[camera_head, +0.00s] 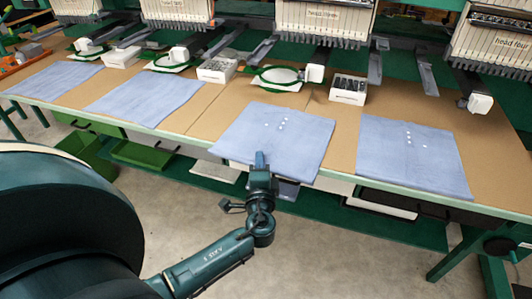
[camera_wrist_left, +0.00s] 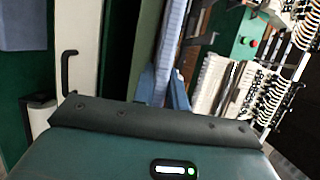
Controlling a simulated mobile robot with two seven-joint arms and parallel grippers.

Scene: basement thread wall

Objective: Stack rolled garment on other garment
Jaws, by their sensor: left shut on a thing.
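Several flat blue garments lie in a row on the tan work table. The one at centre right (camera_head: 275,138) has white dots on it, and its front edge reaches the table's front edge. My left gripper (camera_head: 260,160) is at that front edge, shut on this garment. A blue cloth strip (camera_wrist_left: 173,45) shows in the left wrist view above the gripper body. Another dotted garment (camera_head: 410,155) lies to the right. Two plain garments (camera_head: 147,98) (camera_head: 55,79) lie to the left. All look flat; none looks rolled. My right gripper is not in view.
Embroidery machines (camera_head: 325,20) stand along the back of the table (camera_head: 205,120). White boxes (camera_head: 348,90) and green hoops (camera_head: 277,77) sit behind the garments. Narrow strips of bare table separate the garments. A green bin (camera_head: 87,150) is below at left. The floor in front is grey.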

